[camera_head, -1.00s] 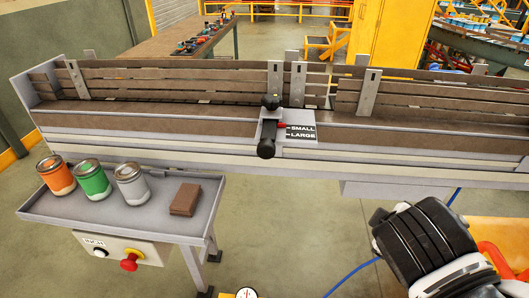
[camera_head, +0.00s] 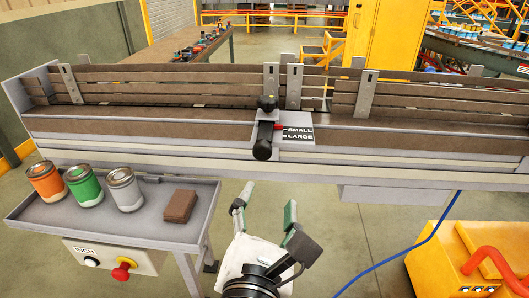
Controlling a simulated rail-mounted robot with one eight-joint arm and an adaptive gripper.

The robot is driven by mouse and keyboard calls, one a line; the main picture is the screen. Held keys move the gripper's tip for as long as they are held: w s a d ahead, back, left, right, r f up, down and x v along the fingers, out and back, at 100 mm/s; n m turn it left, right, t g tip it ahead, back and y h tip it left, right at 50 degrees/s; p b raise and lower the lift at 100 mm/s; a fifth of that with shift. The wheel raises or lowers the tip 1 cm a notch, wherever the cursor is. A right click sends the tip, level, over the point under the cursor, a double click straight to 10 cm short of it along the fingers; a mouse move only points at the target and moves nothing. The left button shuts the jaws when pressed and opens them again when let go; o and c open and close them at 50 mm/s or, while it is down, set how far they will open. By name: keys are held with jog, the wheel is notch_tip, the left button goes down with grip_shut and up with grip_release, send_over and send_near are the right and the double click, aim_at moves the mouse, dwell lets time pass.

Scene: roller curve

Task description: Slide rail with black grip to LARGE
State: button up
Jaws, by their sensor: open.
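The black grip (camera_head: 262,148) sticks out toward me at the front of the conveyor, on a bar under a black knob (camera_head: 267,103). Beside it is a label plate (camera_head: 299,133) reading SMALL above LARGE. A red pointer (camera_head: 279,127) sits at about the SMALL line. The slatted rail (camera_head: 190,90) runs along the conveyor behind the grip. My gripper (camera_head: 264,207) is below and in front of the grip, its two fingers spread and pointing up toward the conveyor. It is empty and apart from the grip.
At left a grey shelf (camera_head: 105,232) holds an orange can (camera_head: 46,182), a green can (camera_head: 84,186), a grey can (camera_head: 124,190) and a brown block (camera_head: 180,206). An INCH button box (camera_head: 110,260) hangs below. A yellow unit (camera_head: 470,265) stands at right.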

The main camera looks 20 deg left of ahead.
aim_at(261, 156)
jog(key=shift+n+t+y, duration=0.3)
jog(key=shift+n+y, duration=0.2)
jog(key=shift+n, duration=0.4)
jog(key=w+a, duration=0.1)
jog(key=w, duration=0.3)
jog(key=w+a, duration=0.2)
jog(key=w, duration=0.1)
jog(key=w+a+r+b, duration=0.1)
jog(key=w, duration=0.3)
jog(key=shift+w+a, duration=0.25)
jog(key=shift+w, duration=0.05)
grip_shut()
